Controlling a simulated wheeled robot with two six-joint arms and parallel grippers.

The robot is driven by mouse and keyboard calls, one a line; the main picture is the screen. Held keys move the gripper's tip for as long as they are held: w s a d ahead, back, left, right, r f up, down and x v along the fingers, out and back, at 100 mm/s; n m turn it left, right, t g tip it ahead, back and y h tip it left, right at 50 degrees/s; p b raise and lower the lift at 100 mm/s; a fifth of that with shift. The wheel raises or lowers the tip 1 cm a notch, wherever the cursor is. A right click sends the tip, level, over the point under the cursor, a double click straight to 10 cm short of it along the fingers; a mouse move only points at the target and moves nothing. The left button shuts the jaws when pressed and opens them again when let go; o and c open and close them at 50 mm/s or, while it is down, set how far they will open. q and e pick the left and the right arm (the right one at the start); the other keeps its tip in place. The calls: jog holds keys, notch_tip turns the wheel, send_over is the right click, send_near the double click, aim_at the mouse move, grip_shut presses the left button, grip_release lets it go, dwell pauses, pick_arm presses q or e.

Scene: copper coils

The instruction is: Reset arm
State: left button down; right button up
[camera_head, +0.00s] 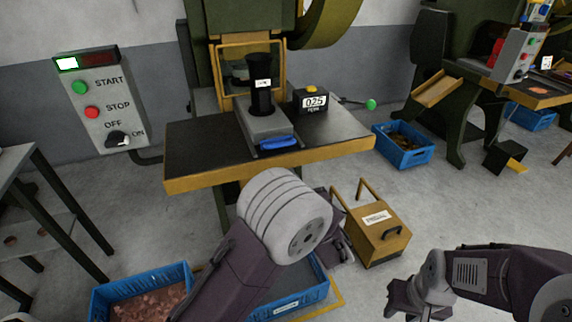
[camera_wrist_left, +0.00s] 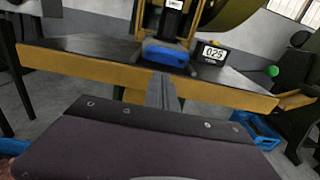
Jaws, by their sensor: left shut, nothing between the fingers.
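My left arm comes up from the bottom middle of the head view, and its large grey joint hides part of the floor behind it. My left gripper (camera_wrist_left: 163,92) shows in the left wrist view as closed grey fingers with nothing between them. They point toward the front edge of the press table (camera_wrist_left: 90,75). My right gripper (camera_head: 402,300) is low at the right of the head view, over bare floor. It is small and dark there, and I cannot tell whether its fingers are apart.
The press table (camera_head: 190,150) carries a die block with a blue handle (camera_head: 279,143) and a 025 counter (camera_head: 314,102). A control box (camera_head: 103,105) is on the left. Blue crates (camera_head: 180,275) (camera_head: 402,157) and a yellow-brown box (camera_head: 372,235) stand on the floor.

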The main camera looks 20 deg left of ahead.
pick_arm(q)
jog(key=a+r+n+g+y, duration=0.2)
jog(key=a+r+n+y, duration=0.15)
jog(key=a, duration=0.45)
jog(key=s+a+f+n+g, duration=0.2)
jog(key=s+a+n+g, duration=0.5)
jog(key=s+a, duration=0.4)
jog(key=s+d+f+n+g+h, duration=0.2)
jog(key=s+f+n+g+h, duration=0.55)
jog(key=s+f+n, duration=0.55)
jog(key=w+d+f+n+t+h, duration=0.1)
jog(key=d+f+n+h, duration=0.15)
jog(key=d, duration=0.35)
jog(key=d+f+n+t+h, duration=0.1)
jog(key=d+n+t+h, duration=0.2)
jog(key=d, duration=0.4)
notch_tip(320, 180, up, 34)
jog(key=g+p, duration=0.1)
jog(key=p, duration=3.2)
jog(key=shift+w+a+f+h, duration=0.15)
jog(key=shift+w+f+h, duration=0.1)
jog(key=shift+h, duration=0.1)
